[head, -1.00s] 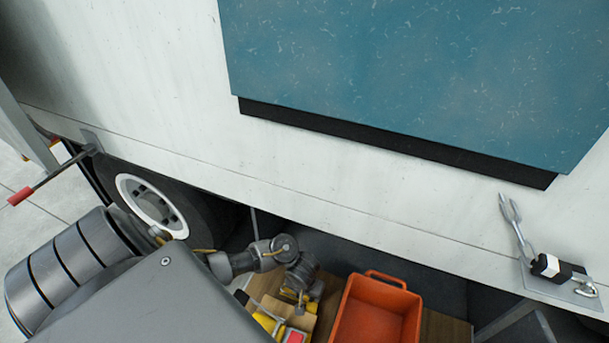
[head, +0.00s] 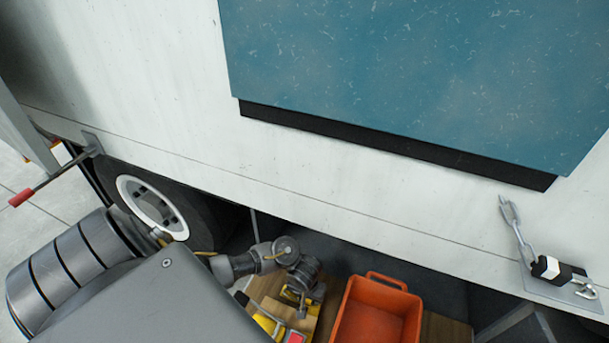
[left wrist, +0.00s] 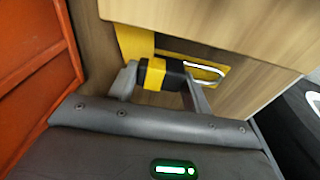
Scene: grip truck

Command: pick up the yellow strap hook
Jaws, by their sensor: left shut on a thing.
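The yellow strap hook (left wrist: 153,75) has a yellow and black body and a pale metal loop. It shows in the left wrist view between the fingers of my left gripper (left wrist: 163,88). The fingers are shut on its body. In the head view my left gripper (head: 303,297) is low in the picture, just left of the orange crate, and the hook there is too small to make out clearly. My right gripper is in neither view.
The orange crate (head: 372,277) stands right of the gripper on a wooden surface (head: 447,328). Yellow items lie by the gripper. The white truck side (head: 330,195) rises behind, with a wheel (head: 150,205) at left and a black-and-white latch (head: 550,268) on a chain at right.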

